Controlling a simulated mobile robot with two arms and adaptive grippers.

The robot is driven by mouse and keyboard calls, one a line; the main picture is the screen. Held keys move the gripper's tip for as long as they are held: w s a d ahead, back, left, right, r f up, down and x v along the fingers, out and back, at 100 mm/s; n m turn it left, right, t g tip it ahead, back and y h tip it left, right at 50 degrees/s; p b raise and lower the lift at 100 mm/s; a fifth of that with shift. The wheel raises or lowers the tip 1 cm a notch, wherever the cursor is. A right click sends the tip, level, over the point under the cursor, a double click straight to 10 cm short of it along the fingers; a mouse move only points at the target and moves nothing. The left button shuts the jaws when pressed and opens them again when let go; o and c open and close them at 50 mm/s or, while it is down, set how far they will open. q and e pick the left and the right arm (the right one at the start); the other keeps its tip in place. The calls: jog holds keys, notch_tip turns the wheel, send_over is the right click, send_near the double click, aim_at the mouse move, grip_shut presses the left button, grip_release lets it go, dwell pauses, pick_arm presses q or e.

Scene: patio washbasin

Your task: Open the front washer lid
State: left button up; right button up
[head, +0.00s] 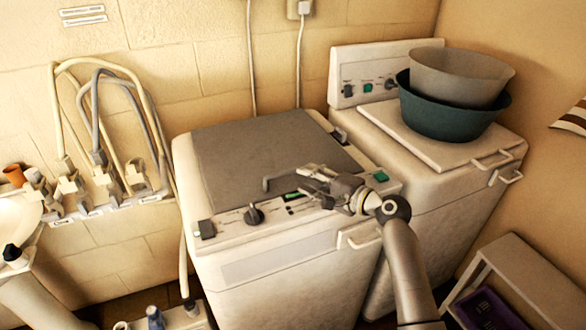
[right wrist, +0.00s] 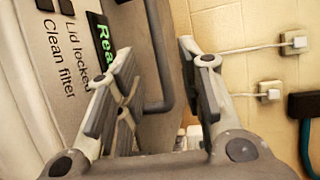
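The front washer (head: 290,255) stands at the middle of the head view, its grey lid (head: 255,150) lying flat and shut. A grey bar handle (head: 268,184) is at the lid's front edge; it also shows in the right wrist view (right wrist: 163,85). My right gripper (head: 308,178) is over the control panel at this handle. In the right wrist view its two fingers (right wrist: 158,62) are apart, with the handle bar appearing between them. I cannot tell whether they touch it. The gripper partly hides the panel and handle. My left gripper is not in view.
The panel has a dark knob (head: 254,214) and a green-lit display (right wrist: 103,40) beside "Lid locked" and "Clean filter" labels. A second washer (head: 450,210) behind right carries two stacked basins (head: 455,115). Hoses and taps (head: 100,150) are at left. A low shelf (head: 530,270) is at right.

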aim_at(294, 172)
jog(key=x, duration=0.5)
jog(key=shift+w+f+p, duration=0.1)
jog(key=shift+w+p, duration=0.2)
jog(key=shift+w+a+f, duration=0.1)
jog(key=shift+w+a, duration=0.4)
jog(key=shift+w+a+f, duration=0.1)
jog(key=shift+w+a, duration=0.05)
jog(key=shift+w, duration=0.1)
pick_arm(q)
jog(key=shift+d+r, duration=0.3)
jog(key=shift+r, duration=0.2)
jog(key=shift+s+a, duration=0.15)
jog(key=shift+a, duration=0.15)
pick_arm(e)
grip_shut()
